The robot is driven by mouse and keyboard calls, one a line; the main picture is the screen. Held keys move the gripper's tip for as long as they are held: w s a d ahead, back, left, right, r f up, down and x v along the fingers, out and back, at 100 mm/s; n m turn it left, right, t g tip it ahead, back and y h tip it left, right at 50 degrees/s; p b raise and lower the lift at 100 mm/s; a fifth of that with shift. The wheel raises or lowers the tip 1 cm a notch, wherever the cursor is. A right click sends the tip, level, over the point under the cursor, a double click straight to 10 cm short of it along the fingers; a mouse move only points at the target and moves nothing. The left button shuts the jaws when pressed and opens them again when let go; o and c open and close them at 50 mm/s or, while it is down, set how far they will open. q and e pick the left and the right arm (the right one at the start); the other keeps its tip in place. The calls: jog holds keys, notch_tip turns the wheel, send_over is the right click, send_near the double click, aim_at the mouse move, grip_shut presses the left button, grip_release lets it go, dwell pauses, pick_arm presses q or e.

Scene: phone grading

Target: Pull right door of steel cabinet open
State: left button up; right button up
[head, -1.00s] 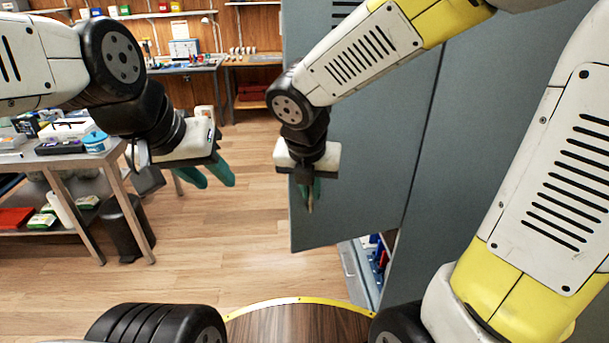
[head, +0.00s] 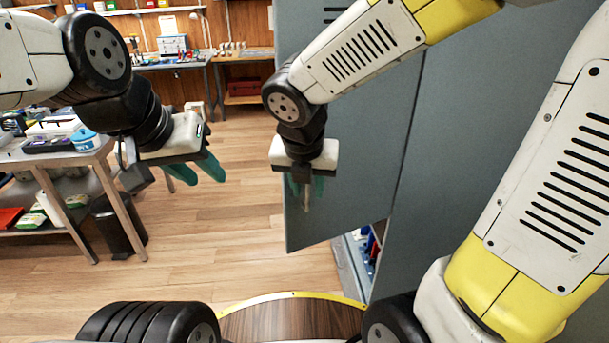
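The grey-blue steel cabinet (head: 455,130) stands at the right. One door (head: 365,165) stands swung out, its free edge to the left. Below it a strip of the inside (head: 352,268) shows, with blue and red items. My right gripper (head: 306,188) hangs pointing down in front of the door near its free edge. Its teal fingers look apart, with a grey part in front of them; contact with the door cannot be told. No handle is visible. My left gripper (head: 197,170) is open and empty over the floor, left of the door.
A metal table (head: 92,160) with boxes and a lower shelf stands at the left, a dark bin (head: 118,228) beside it. Workbenches (head: 245,58) line the back wall. Wooden floor (head: 215,245) between the table and cabinet is clear.

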jog(key=v, duration=0.7)
jog(key=shift+r, duration=0.35)
jog(key=shift+s, duration=0.15)
